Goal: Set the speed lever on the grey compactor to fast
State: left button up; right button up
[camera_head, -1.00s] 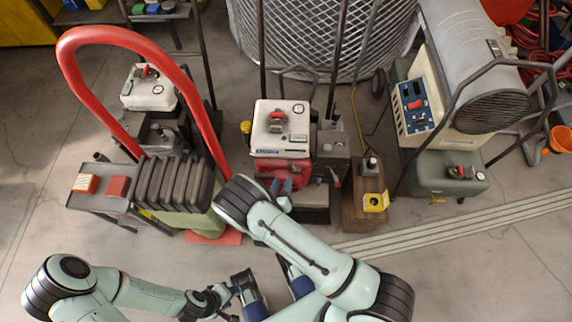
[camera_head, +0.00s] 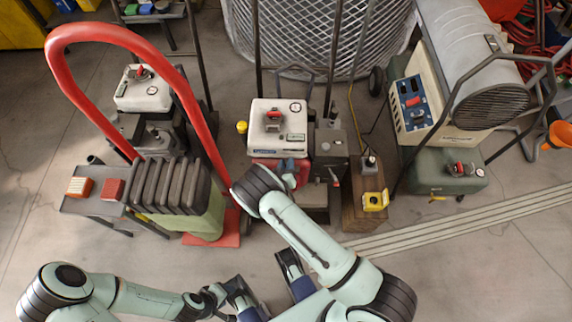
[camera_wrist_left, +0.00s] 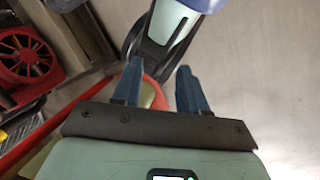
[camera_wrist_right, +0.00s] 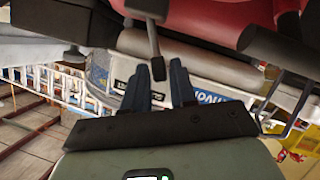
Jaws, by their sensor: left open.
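The forearm hides part of the middle machine.
A white-topped machine (camera_head: 143,90) and a red hoop handle (camera_head: 62,70) stand left. A ribbed green unit (camera_head: 200,215) is nearer. A wooden box (camera_head: 362,210) with a yellow part (camera_head: 375,200) is right of the middle machine. A large heater (camera_head: 460,65) stands right.

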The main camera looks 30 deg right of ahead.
grip_shut()
